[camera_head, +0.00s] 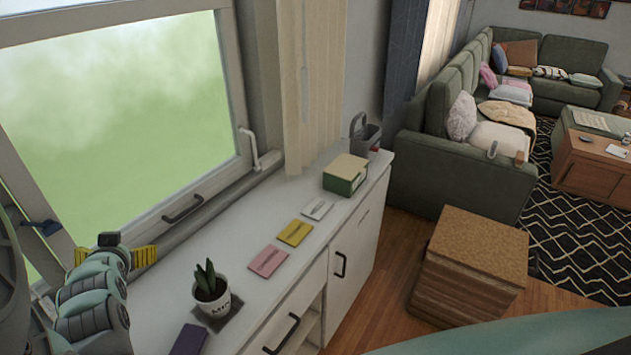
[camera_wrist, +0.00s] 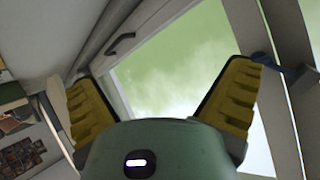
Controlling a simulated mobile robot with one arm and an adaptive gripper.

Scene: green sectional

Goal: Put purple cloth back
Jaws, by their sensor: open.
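A flat, dark purple rectangle (camera_head: 189,340), which looks like the purple cloth, lies on the white counter (camera_head: 150,312) at the bottom of the head view, partly cut off by the frame edge. Pink (camera_head: 268,260), yellow (camera_head: 295,233) and white (camera_head: 317,210) flat pieces lie in a row farther along the counter. My gripper (camera_head: 115,255) is at the left of the head view, left of the purple cloth and in front of the window. Its yellow fingers (camera_wrist: 164,75) are spread and empty in the wrist view. The purple cloth is not visible there.
A potted plant (camera_head: 211,291) stands on the counter, just beyond the purple cloth. A green and cream box (camera_head: 345,175) and a grey caddy (camera_head: 365,135) stand at the far end. The window (camera_head: 120,100) borders the counter. A brown block (camera_head: 470,265) stands on the floor.

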